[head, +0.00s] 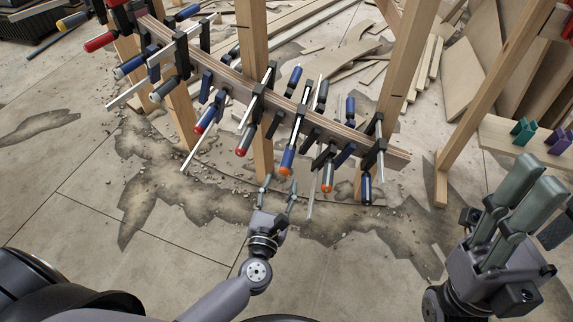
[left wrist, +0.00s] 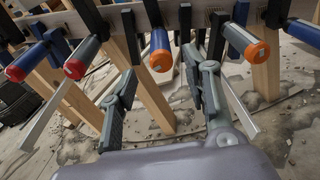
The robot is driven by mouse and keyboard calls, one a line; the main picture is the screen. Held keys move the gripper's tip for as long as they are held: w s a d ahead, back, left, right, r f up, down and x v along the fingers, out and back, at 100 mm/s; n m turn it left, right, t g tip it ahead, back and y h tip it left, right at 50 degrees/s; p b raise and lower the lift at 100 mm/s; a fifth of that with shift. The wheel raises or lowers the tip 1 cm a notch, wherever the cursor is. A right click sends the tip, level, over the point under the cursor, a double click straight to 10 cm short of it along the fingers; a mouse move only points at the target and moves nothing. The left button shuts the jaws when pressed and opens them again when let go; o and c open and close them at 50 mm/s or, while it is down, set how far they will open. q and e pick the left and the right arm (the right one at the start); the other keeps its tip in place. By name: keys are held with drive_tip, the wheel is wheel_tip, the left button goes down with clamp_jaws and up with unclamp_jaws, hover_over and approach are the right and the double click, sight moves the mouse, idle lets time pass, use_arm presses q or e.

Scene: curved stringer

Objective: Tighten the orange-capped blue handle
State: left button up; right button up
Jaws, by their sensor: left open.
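A blue handle with an orange cap (head: 287,160) hangs on a clamp along the curved wooden stringer (head: 270,98). A second orange-capped handle (head: 327,178) is just to its right. My left gripper (head: 279,184) is open below the first handle, apart from it in the head view. In the left wrist view, one orange-capped handle (left wrist: 160,52) appears between the spread fingers, and another (left wrist: 248,44) is to the right.
Several more clamps with blue, grey and red-capped handles line the stringer, such as a red-capped one (head: 243,140). Wooden posts (head: 254,90) stand close behind. Thin clamp bars stick out near my left gripper. Open concrete floor (head: 130,215) lies in front.

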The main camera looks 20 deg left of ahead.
sight(286, 164)
use_arm(q)
drive_tip(key=w, duration=0.5)
drive_tip(key=w+b, duration=0.1)
drive_tip(key=w, duration=0.2)
drive_tip(key=shift+a, duration=0.4)
clamp_jaws()
